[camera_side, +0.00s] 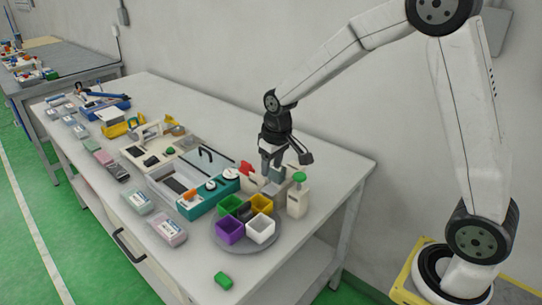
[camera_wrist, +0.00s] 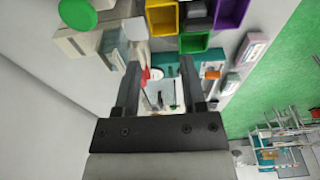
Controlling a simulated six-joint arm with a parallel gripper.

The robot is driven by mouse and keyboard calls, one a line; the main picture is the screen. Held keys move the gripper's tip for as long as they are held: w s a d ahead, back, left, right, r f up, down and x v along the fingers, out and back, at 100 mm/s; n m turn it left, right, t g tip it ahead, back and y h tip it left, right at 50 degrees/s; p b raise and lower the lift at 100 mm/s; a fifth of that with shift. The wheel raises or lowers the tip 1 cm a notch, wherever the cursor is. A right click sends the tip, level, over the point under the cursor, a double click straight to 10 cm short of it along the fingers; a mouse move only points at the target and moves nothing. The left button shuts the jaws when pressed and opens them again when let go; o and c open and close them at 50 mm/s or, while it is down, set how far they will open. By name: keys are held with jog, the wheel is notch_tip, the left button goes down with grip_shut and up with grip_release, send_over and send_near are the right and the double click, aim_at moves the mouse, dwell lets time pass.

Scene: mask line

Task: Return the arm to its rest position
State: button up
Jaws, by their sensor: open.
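My gripper (camera_side: 272,160) hangs above the white table (camera_side: 330,168), near its back right part, fingers pointing down. In the wrist view my gripper (camera_wrist: 158,75) has its two dark fingers apart, with only background things showing between them. In the side view it is behind the round grey tray and left of a white bottle with a green cap (camera_side: 298,198). The fingertips overlap pale items there, so I cannot tell the exact gap. My arm reaches in from the right, bent high.
The grey turntable (camera_side: 218,240) carries purple (camera_side: 230,231), white (camera_side: 261,229), green and yellow bins. A teal box (camera_side: 208,197), a clear tray and several small boxes stand to the left. The wall is close behind.

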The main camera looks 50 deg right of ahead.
jog(key=s+a+f+t, duration=0.1)
jog(key=s+a+f, duration=0.1)
jog(key=s, duration=1.3)
jog(key=shift+s+a+f, duration=0.15)
jog(key=shift+s+a, duration=0.05)
jog(key=shift+s, duration=0.15)
